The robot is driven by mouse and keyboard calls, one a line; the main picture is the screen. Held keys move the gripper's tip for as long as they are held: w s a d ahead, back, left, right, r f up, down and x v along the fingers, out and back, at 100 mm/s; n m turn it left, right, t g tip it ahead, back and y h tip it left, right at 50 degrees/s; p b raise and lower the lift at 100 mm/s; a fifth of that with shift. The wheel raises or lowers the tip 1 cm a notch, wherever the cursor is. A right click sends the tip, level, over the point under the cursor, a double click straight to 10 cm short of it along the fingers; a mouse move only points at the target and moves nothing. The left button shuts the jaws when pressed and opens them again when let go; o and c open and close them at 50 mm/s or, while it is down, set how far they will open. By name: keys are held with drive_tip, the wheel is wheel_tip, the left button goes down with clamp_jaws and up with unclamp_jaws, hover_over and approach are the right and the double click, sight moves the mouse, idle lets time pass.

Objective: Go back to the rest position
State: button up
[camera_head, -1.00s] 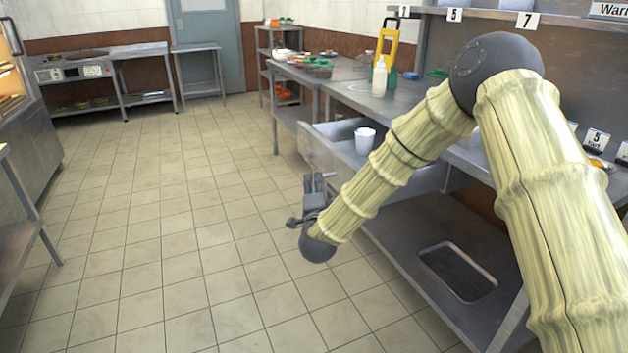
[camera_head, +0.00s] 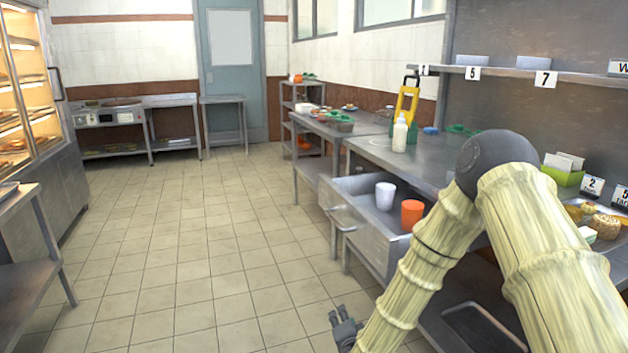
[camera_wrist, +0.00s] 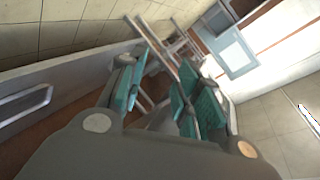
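My gripper (camera_head: 344,322) shows at the bottom of the head view, low over the floor and left of the counter. My arm bends down from the right to it. Only part of the gripper is visible there. In the wrist view my gripper (camera_wrist: 165,92) has its two teal-padded fingers spread apart. Nothing shows held between them.
An open drawer (camera_head: 372,240) juts from the counter (camera_head: 425,165) beside my arm, holding a white cup (camera_head: 385,196) and an orange cup (camera_head: 411,214). A lower shelf (camera_head: 465,325) is close by my arm. The tiled floor (camera_head: 200,240) is clear on the left.

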drive_tip(key=s+d+f+n+g, duration=0.3)
drive_tip(key=s+f+g, duration=0.1)
drive_tip(key=s+f, duration=0.6)
drive_tip(key=s+d+f+n+g, duration=0.35)
drive_tip(key=s+f, duration=0.45)
drive_tip(key=s, duration=0.5)
drive_tip(key=s+d+f+n+g, duration=0.1)
drive_tip(key=s+d+f+g, duration=0.15)
drive_tip(key=s, duration=0.55)
drive_tip(key=s+d+f+n+g+h, duration=0.1)
drive_tip(key=s+d+g, duration=0.15)
drive_tip(key=s, duration=0.55)
drive_tip(key=s+d+f+n+g, duration=0.1)
drive_tip(key=s+d+n, duration=0.15)
drive_tip(key=s, duration=0.45)
wheel_tip(320, 180, up, 27)
drive_tip(key=s+p, duration=0.1)
drive_tip(key=p, duration=2.6)
drive_tip(key=shift+s+d+m, duration=0.15)
drive_tip(key=shift+d+m, duration=0.05)
drive_tip(key=shift+m, duration=0.1)
